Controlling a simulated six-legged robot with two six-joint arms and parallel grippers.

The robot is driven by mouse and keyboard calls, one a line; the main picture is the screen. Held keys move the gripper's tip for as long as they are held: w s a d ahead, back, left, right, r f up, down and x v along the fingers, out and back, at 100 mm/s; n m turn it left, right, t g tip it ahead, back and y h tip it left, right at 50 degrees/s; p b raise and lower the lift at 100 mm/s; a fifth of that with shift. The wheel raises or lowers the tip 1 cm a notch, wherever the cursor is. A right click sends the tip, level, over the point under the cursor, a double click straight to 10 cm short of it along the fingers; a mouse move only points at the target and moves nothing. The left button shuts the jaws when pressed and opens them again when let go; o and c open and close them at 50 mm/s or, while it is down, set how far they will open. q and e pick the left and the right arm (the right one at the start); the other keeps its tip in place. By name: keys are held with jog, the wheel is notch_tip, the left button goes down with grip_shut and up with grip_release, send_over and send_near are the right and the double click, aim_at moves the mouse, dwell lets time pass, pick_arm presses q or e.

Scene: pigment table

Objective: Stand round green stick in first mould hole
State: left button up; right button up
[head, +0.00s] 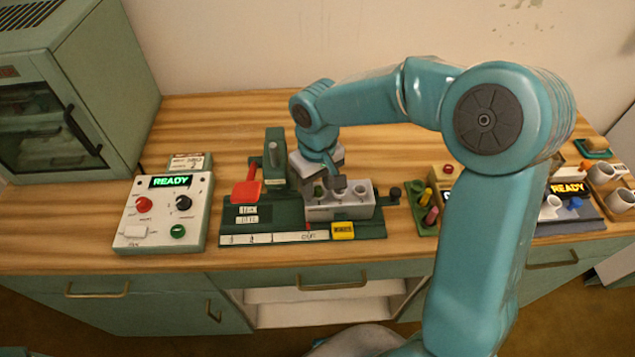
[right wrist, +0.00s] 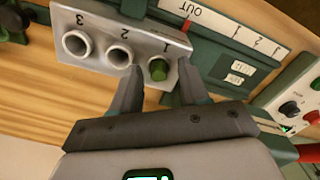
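The grey mould block (head: 340,209) stands on the dark green press base near the table's middle. It has a row of holes marked 1, 2 and 3, and it shows in the right wrist view (right wrist: 95,22). The round green stick (right wrist: 158,70) is upright in hole 1, its top just above the rim. Holes 2 and 3 look empty. My right gripper (head: 325,180) is over the hole 1 end of the block. In the right wrist view its fingers (right wrist: 160,82) are apart, one on each side of the stick, with gaps visible. My left gripper is out of view.
A green tray (head: 421,191) with yellow and pink sticks lies right of the press. A control box (head: 138,222) reading READY stands left, beside a green oven cabinet (head: 105,55). Cups (head: 600,172) stand at the far right. The table behind the press is clear.

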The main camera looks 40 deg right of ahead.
jog(key=shift+d, duration=0.1)
notch_tip(320, 180, up, 16)
jog(key=shift+r+p, duration=0.2)
jog(key=shift+p, duration=0.1)
dwell(0.3)
dwell(0.9)
